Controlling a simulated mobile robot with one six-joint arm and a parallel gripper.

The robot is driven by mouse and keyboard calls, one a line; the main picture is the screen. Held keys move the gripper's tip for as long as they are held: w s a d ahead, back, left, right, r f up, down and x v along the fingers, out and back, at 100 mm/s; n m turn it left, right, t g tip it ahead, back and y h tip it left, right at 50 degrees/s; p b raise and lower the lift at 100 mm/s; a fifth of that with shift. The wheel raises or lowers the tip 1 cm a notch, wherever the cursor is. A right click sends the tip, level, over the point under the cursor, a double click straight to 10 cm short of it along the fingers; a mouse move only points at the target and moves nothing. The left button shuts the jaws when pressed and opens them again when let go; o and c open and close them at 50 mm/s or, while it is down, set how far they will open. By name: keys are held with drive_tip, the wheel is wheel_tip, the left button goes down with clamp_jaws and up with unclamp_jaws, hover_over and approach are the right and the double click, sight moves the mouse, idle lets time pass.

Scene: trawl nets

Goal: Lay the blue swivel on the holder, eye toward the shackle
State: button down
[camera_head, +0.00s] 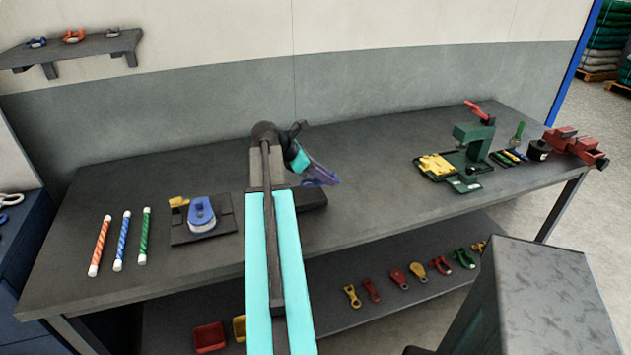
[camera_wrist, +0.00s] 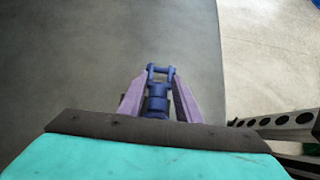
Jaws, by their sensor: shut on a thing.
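My gripper (camera_head: 322,174) is above the middle of the bench, its purple fingers pointing right and down. In the wrist view my gripper (camera_wrist: 158,88) is shut on the blue swivel (camera_wrist: 156,98). The swivel's forked end with a cross pin points away from the palm; its other end is hidden by the palm edge. In the head view only a bit of blue shows at the fingers. A dark plate, seemingly the holder (camera_head: 222,228), lies on the bench left of my arm. A blue shackle (camera_head: 201,215) lies on it, with a yellow piece (camera_head: 178,202) at its far-left corner.
Striped orange (camera_head: 100,246), blue (camera_head: 122,241) and green (camera_head: 144,236) rods lie at the left. A green press (camera_head: 473,140) and red vice (camera_head: 575,145) stand at the right. A dark block (camera_head: 313,197) is beside my arm. The bench between block and press is clear.

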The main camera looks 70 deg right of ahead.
sight(316, 192)
drive_tip(key=shift+w+d+f, duration=0.1)
drive_tip(key=shift+w, duration=1.45)
drive_tip(key=shift+f+p, duration=0.7)
drive_tip(key=shift+f, duration=1.05)
drive_tip(key=shift+f, duration=0.1)
drive_tip(key=c, duration=1.3)
unclamp_jaws()
